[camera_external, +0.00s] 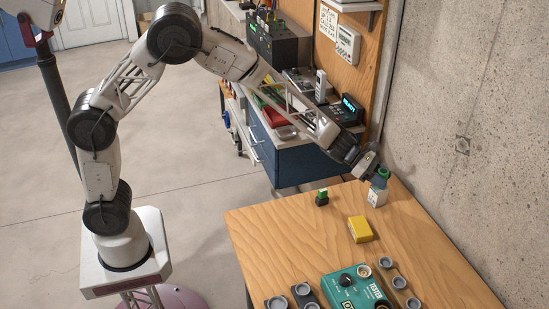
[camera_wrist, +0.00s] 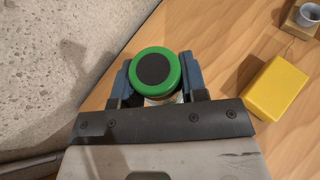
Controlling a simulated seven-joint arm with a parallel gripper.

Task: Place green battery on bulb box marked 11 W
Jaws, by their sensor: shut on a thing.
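The green battery shows in the wrist view as a round green end with a dark centre (camera_wrist: 153,72). My gripper (camera_wrist: 155,84) is shut on it, with a blue finger on either side. In the external view my gripper (camera_external: 379,180) is at the far right of the wooden table, near the wall, with the battery's green end (camera_external: 383,172) at its tip. A small white box (camera_external: 376,197) stands upright directly below the gripper. Its marking is too small to read. Whether the battery touches the box is hidden by the fingers.
A yellow box (camera_external: 360,229) lies on the table (camera_external: 290,235), also in the wrist view (camera_wrist: 275,88). A small green and black item (camera_external: 322,197) stands to the left. A teal tester (camera_external: 352,292) and several grey round holders are in front. The concrete wall (camera_external: 470,130) is close on the right.

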